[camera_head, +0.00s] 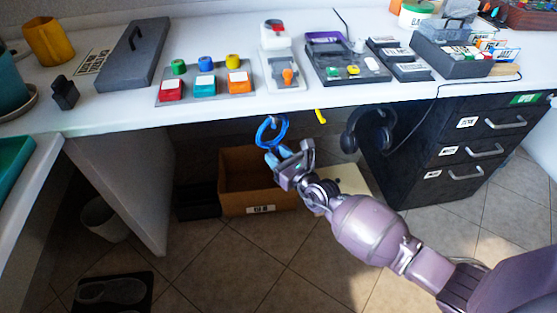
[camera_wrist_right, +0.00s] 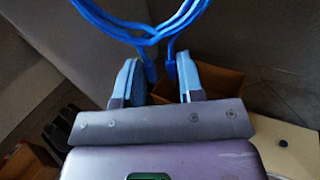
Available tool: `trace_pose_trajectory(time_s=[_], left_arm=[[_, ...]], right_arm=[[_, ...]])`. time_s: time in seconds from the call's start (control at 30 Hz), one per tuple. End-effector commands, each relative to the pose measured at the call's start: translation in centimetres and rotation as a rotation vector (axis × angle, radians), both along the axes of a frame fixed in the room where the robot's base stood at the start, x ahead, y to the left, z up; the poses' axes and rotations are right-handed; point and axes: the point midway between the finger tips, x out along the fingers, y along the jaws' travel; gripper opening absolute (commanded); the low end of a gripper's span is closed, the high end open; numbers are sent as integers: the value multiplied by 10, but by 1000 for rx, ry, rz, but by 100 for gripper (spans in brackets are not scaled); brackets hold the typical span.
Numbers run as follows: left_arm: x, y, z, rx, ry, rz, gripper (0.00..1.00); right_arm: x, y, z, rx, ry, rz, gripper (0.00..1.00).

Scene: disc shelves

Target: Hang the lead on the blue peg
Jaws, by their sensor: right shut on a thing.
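The blue lead (camera_head: 262,136) is a coiled loop just below the front edge of the white desk. My right gripper (camera_head: 283,160) is shut on the lead's lower part, and the loop stands up above the fingers. In the right wrist view the lead (camera_wrist_right: 150,32) crosses the top of the picture, and its strands run down to the fingers of the gripper (camera_wrist_right: 159,72). I cannot make out the blue peg apart from the lead; the loop's top is close under the desk edge. My left gripper is not in view.
A yellow peg (camera_head: 321,116) sticks out under the desk edge. A dark headset (camera_head: 368,131) hangs to its right, beside the black drawer cabinet (camera_head: 455,150). A cardboard box (camera_head: 232,200) stands on the floor below. The desk top (camera_head: 210,118) holds several blocks and trays.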

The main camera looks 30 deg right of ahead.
Motion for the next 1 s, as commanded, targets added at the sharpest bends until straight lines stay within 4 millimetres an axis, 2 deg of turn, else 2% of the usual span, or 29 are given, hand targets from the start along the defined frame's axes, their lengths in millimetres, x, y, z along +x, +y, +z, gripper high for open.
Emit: trace_pose_trajectory(time_s=[0.63, 1.0], left_arm=[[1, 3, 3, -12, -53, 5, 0], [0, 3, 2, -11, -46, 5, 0]], right_arm=[[30, -9, -3, -1, 1, 1, 7], [37, -11, -8, 0, 0, 0, 7]])
